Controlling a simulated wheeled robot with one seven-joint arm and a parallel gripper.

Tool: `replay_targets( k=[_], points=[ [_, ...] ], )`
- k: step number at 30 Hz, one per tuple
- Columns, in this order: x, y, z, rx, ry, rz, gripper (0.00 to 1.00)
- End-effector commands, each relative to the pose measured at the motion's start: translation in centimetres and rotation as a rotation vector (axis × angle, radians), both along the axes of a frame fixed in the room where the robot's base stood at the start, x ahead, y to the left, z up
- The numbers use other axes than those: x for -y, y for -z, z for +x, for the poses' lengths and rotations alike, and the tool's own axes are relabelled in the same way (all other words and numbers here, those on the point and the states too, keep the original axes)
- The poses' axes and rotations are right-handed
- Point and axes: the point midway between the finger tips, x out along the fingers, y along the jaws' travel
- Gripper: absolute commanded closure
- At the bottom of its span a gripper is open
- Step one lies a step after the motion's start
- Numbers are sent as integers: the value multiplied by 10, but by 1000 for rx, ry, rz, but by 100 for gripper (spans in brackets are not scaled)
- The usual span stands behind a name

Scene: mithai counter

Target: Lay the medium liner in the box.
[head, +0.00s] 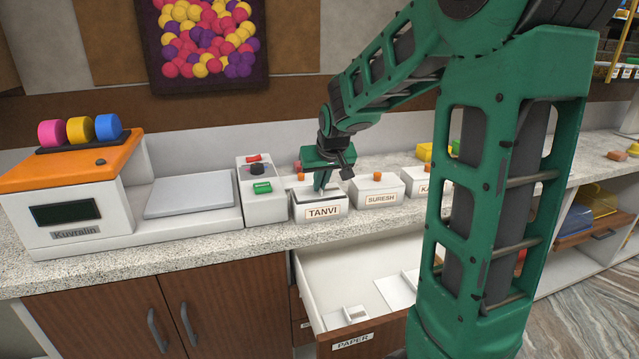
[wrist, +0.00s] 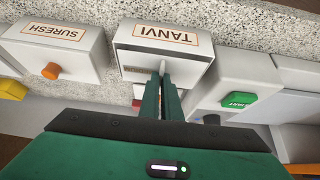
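My gripper (head: 322,181) is low over the white box labelled TANVI (head: 335,207), its fingers pointing down into the open top. In the wrist view the fingers (wrist: 163,75) are close together on a thin pale upright piece (wrist: 163,67), which looks like the tab of a white liner. The TANVI box also shows in the wrist view (wrist: 126,55). White liners (head: 392,293) lie in the open drawer labelled PAPER (head: 316,268).
A control box with a green button (head: 264,208) stands close left of TANVI, with a scale (head: 75,205) beyond it. The SURESH box (head: 378,204) with an orange knob is close on the right. The open drawer juts out below the counter.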

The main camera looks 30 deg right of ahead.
Motion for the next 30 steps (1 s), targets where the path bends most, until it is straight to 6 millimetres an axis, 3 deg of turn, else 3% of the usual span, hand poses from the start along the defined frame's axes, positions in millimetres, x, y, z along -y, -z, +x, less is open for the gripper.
replay_targets(
  k=[14, 30],
  points=[
    [0, 3, 0, 0, 0, 0, 100],
    [-1, 22, 0, -1, 0, 0, 100]
  ],
)
